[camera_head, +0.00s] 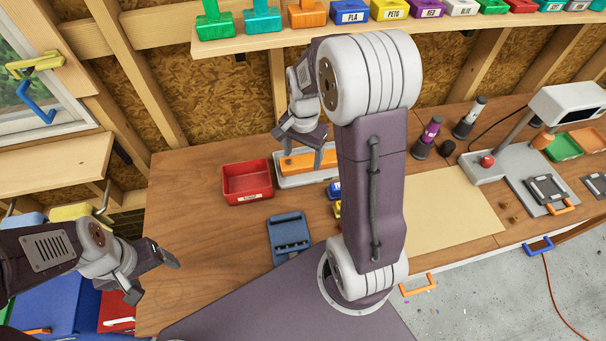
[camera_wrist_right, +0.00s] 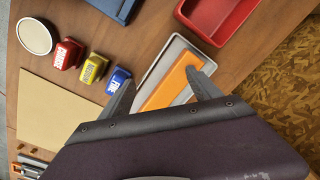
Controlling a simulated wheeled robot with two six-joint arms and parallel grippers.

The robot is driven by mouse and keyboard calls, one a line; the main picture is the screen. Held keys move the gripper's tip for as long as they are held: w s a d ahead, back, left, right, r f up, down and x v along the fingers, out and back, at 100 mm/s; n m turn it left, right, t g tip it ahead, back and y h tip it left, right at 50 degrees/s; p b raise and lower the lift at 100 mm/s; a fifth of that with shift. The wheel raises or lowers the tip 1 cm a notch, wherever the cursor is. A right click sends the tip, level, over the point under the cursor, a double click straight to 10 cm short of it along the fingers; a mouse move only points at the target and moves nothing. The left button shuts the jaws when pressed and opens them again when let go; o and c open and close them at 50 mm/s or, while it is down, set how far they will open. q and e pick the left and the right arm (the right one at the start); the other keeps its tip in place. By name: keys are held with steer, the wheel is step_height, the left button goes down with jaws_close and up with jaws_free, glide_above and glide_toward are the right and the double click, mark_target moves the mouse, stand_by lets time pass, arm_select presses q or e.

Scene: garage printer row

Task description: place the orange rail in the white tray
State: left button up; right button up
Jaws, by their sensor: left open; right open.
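The orange rail (camera_head: 297,163) lies lengthwise in the white tray (camera_head: 284,183) at the back of the workbench. In the right wrist view the rail (camera_wrist_right: 173,85) lies along the tray (camera_wrist_right: 172,52), partly hidden by my gripper body. My right gripper (camera_head: 303,157) is open above the rail and tray. In the wrist view its fingertips (camera_wrist_right: 161,80) are apart on either side of the rail; I cannot tell whether they touch it. My left gripper (camera_head: 155,281) is open and empty at the bench's left front edge.
A red bin (camera_head: 247,181) stands just left of the tray. A blue holder (camera_head: 289,236) lies in front. Red, yellow and blue labelled blocks (camera_wrist_right: 94,69) stand near the tray. My right arm hides the bench middle. The bench's left part is clear.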

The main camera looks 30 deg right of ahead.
steer(key=s+a+f+n, duration=0.2)
steer(key=s+a+n, duration=0.6)
steer(key=s+n, duration=0.2)
steer(key=shift+a+n+t, duration=0.25)
steer(key=shift+n+t, duration=0.05)
steer(key=shift+n, duration=0.6)
steer(key=shift+s, duration=0.15)
